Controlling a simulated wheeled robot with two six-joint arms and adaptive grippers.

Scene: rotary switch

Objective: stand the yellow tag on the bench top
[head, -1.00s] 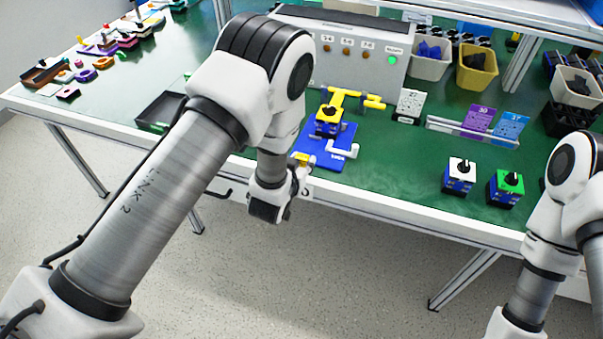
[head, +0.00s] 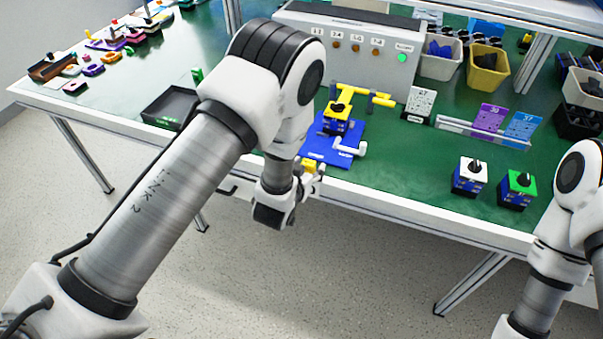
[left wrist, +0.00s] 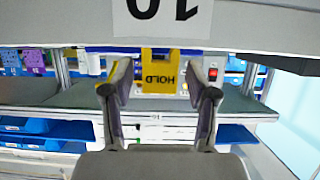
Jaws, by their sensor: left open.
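The yellow tag (left wrist: 161,76) shows upside down in the left wrist view with the word HOLD on it, just below a pale grey edge. In the head view a small yellow piece of it (head: 309,165) shows at the bench's front edge, partly hidden by my gripper. My left gripper (left wrist: 160,90) is open, with one finger on each side of the tag and gaps between. In the head view my left gripper (head: 311,174) is at the front edge of the bench top (head: 400,180). My right gripper is out of view.
A blue plate (head: 325,150) with a yellow-topped rotary switch (head: 338,112) lies just behind my left gripper. White-topped (head: 469,173) and green-topped (head: 517,186) switches stand to the right. A black tray (head: 168,108) is at left. Bare green bench lies between.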

